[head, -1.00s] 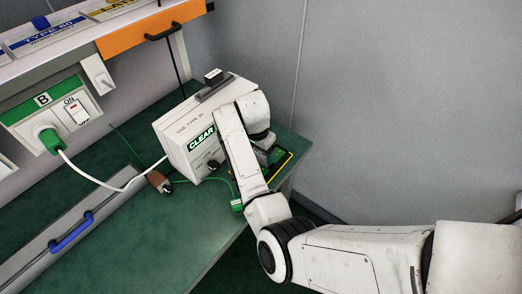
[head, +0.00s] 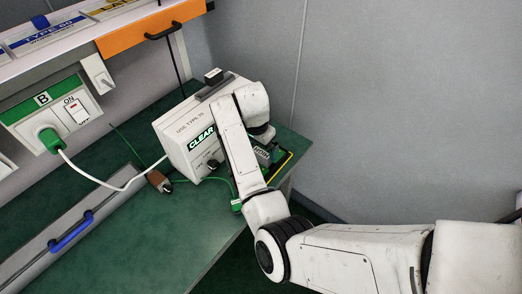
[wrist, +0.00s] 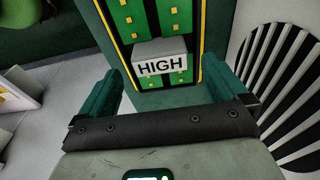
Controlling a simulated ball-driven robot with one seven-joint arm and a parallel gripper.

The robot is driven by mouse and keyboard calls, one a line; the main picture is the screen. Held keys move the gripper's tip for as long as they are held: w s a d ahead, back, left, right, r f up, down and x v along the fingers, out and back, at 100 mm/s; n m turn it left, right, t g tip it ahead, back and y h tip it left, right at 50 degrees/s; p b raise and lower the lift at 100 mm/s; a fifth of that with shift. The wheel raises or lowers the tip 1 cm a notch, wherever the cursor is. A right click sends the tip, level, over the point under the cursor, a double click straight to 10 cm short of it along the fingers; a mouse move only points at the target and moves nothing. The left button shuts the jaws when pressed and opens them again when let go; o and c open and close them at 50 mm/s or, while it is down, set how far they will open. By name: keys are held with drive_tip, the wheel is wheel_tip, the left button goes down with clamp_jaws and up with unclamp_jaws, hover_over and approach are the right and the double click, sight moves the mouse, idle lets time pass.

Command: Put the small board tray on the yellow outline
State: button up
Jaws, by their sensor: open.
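The small board tray (wrist: 125,25) is a green board with rows of yellow parts and a grey block labelled HIGH (wrist: 161,66). In the head view the block (head: 263,153) and the yellow outline (head: 287,163) show at the bench's right corner, partly behind my arm. My gripper (wrist: 162,70) is open, its green fingers on either side of the block with gaps between.
A white box marked CLEAR (head: 185,135) stands on the green bench (head: 130,235) just left of the outline. A green cable (head: 210,179) and a brown-handled plug (head: 158,181) lie in front of it. The bench edge is close on the right.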

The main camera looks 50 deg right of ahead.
wheel_tip(320, 180, up, 10)
drive_tip(key=a+f, duration=0.1)
drive_tip(key=s+a+f+n+h, duration=0.1)
drive_tip(key=s+a+f+n, duration=0.1)
drive_tip(key=s+f+n, duration=0.8)
drive_tip(key=s+a+f+n+y, duration=0.1)
drive_tip(key=s+a+n, duration=0.2)
drive_tip(key=s+a, duration=0.2)
drive_tip(key=s+a+f+n+t+y, duration=0.1)
drive_tip(key=s+a+n, duration=0.3)
drive_tip(key=s, duration=0.7)
drive_tip(key=shift+s+a+f+y, duration=0.25)
drive_tip(key=shift+a+f+y, duration=0.1)
drive_tip(key=shift+a, duration=0.85)
